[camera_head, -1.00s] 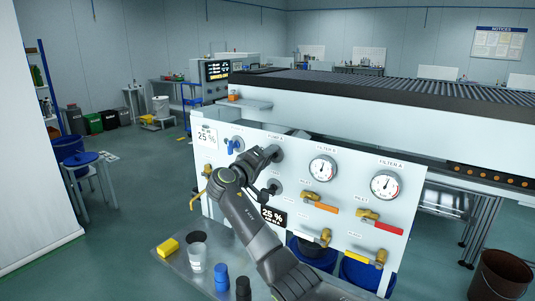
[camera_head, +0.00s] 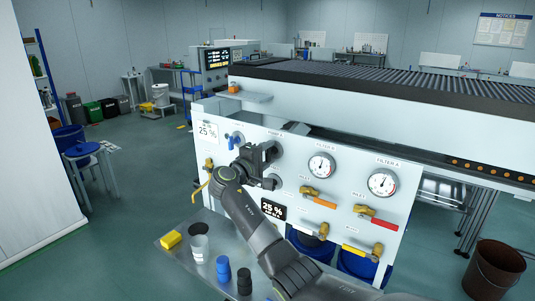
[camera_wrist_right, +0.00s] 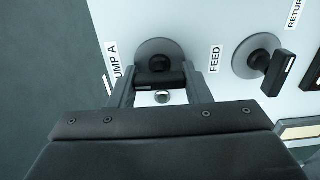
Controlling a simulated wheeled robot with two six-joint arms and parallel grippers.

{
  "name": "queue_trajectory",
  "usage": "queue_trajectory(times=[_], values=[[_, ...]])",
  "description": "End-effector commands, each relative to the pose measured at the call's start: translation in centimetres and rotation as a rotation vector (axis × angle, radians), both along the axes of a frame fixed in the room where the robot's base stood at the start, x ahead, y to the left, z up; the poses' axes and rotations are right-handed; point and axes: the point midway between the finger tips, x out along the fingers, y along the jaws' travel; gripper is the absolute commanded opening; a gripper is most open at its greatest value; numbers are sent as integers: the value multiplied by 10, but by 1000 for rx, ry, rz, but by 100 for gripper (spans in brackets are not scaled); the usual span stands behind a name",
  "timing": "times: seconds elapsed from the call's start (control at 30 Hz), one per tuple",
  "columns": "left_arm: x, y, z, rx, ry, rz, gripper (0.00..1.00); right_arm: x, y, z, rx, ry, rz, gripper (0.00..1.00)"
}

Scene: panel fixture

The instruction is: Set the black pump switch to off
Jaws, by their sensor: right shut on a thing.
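The black pump switch (camera_wrist_right: 158,78) sits on a round grey plate beside the PUMP A label in the right wrist view. Its handle lies crosswise between the two fingers of my right gripper (camera_wrist_right: 160,90), which is shut on it. In the head view my right gripper (camera_head: 262,158) is at the upper left of the white panel (camera_head: 345,215) and hides most of the switch. My left gripper is not in view.
A second black switch (camera_wrist_right: 278,70), by the FEED label, is close beside. The panel also carries a blue valve (camera_head: 235,140), gauges (camera_head: 321,166), and orange (camera_head: 318,201) and red (camera_head: 378,221) valve handles.

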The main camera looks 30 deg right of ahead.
Motion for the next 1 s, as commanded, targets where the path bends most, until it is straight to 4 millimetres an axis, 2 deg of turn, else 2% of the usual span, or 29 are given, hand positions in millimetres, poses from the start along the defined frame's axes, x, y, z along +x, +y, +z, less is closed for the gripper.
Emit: queue_trajectory(times=[0.27,0.3,0.47,0.8,1.0], values=[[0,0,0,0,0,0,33,0,0,-1,-1,5,0,21],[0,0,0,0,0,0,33,0,0,-1,-1,5,0,45],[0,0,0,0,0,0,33,0,0,-1,-1,4,0,65],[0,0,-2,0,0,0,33,-1,3,-1,-1,2,0,65],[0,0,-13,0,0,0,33,-11,30,-5,4,-1,3,65]])
